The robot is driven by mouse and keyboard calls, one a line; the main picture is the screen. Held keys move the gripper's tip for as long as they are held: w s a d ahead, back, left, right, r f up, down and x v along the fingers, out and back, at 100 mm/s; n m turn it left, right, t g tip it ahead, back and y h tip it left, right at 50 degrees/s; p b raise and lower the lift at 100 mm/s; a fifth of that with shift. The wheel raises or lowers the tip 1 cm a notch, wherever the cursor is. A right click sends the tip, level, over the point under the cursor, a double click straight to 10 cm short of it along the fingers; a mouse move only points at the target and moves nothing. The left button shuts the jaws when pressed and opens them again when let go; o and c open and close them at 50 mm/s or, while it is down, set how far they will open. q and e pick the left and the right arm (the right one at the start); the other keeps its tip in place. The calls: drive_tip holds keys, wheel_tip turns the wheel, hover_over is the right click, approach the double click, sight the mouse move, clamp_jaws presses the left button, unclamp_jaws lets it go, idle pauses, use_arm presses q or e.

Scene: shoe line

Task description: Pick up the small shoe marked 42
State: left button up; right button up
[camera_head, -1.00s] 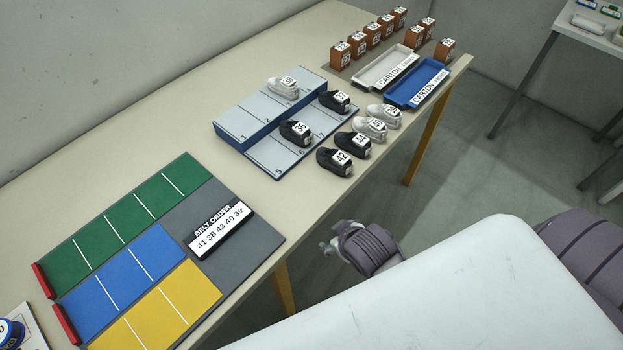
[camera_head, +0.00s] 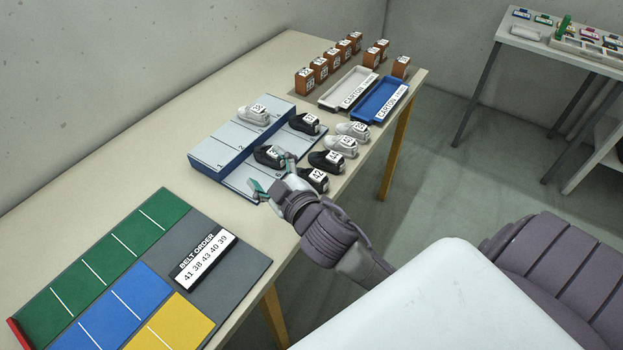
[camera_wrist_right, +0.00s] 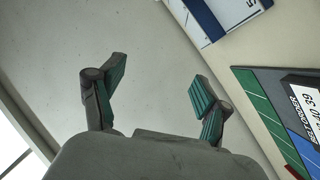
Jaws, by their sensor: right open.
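The small black shoe marked 42 (camera_head: 314,180) stands on the table near its front edge, at the near end of a row of shoes. My right gripper (camera_head: 272,178) is open and empty, just left of the shoe in the head view, over the near end of the stepped rack. The gripper and wrist cover part of the shoe's near side. In the right wrist view the open fingers (camera_wrist_right: 155,98) have nothing between them, and the shoe is not seen there. My left gripper is not in view.
Black and white shoes (camera_head: 326,161) stand close behind shoe 42. The blue-and-grey rack (camera_head: 213,152) holds several shoes. A white carton tray (camera_head: 350,88) and a blue one (camera_head: 381,98) lie farther back. The belt order sign (camera_head: 206,259) lies on the coloured mat (camera_head: 240,270).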

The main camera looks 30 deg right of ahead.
drive_tip(key=w+a+r+n+t+y, duration=0.3)
drive_tip(key=a+r+n+t+y, duration=0.25)
drive_tip(key=r, duration=0.45)
drive_tip(key=s+a+r+n+g+y, duration=0.25)
drive_tip(key=a+n+g+y, duration=0.95)
drive_tip(key=n, duration=0.7)
drive_tip(key=n+g+h, duration=0.9)
drive_tip(key=g+h, duration=0.1)
drive_tip(key=h, duration=0.7)
hover_over(309, 171)
drive_tip(key=s, duration=0.2)
wheel_tip(309, 171, down, 12)
drive_tip(key=r, duration=0.1)
drive_tip(key=f, duration=0.5)
drive_tip(key=f+p, duration=0.1)
drive_tip(key=f, duration=0.2)
drive_tip(key=shift+w+d+f, duration=0.1)
drive_tip(key=shift+w+d, duration=0.1)
drive_tip(key=shift+w, duration=0.05)
drive_tip(key=shift+w+a+f+p, duration=0.1)
drive_tip(key=shift+w+f+p, duration=0.2)
drive_tip(key=shift+f, duration=0.25)
drive_tip(key=f, duration=0.1)
drive_tip(key=f+p, duration=0.1)
drive_tip(key=f, duration=0.1)
drive_tip(key=shift+w+f, duration=0.3)
drive_tip(key=shift+w, duration=0.1)
drive_tip(key=shift+f, duration=0.4)
